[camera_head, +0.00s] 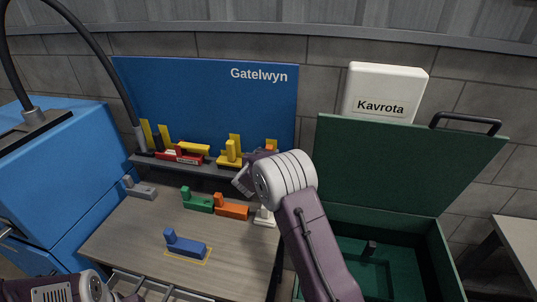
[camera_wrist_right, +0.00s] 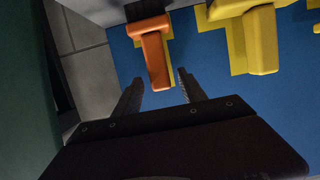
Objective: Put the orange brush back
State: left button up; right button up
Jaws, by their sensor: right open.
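An orange brush-shaped piece (camera_wrist_right: 155,62) shows in the right wrist view at the blue panel, with a yellow patch behind it. In the head view only a bit of orange (camera_head: 272,143) shows at the shelf's right end, behind my right gripper. My right gripper (camera_wrist_right: 160,78) is open, and the orange piece lies just past its fingertips, with nothing gripped between them. Another orange piece (camera_head: 232,211) lies on the bench beside a green one (camera_head: 196,201). My left gripper (camera_head: 125,297) is partly cut off at the bottom left; its jaws are unclear.
Yellow pieces (camera_head: 230,153) and a red block (camera_head: 180,156) stand on the shelf (camera_head: 205,171). A blue piece (camera_head: 186,245) sits in a yellow outline on the bench. An open green case (camera_head: 440,262) stands at right.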

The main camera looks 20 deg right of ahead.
jog(key=b+v, duration=0.1)
jog(key=v, duration=0.6)
jog(key=shift+s+f, duration=0.1)
jog(key=s+a+f+n+g+y, duration=0.25)
jog(key=s+a+f+y, duration=0.2)
jog(key=s, duration=0.25)
jog(key=s+a+f+n+g+y, duration=0.2)
jog(key=s+a+f+n+y, duration=0.1)
jog(key=s+a+f+y, duration=0.25)
jog(key=s+f+n+g, duration=0.1)
jog(key=s+g, duration=0.2)
jog(key=s, duration=0.6)
jog(key=s+f+g+h, duration=0.1)
jog(key=s+f+g, duration=0.1)
jog(key=s, duration=0.8)
jog(key=shift+d+n+g, duration=0.3)
jog(key=shift+n+g, duration=0.05)
jog(key=shift+g, duration=0.1)
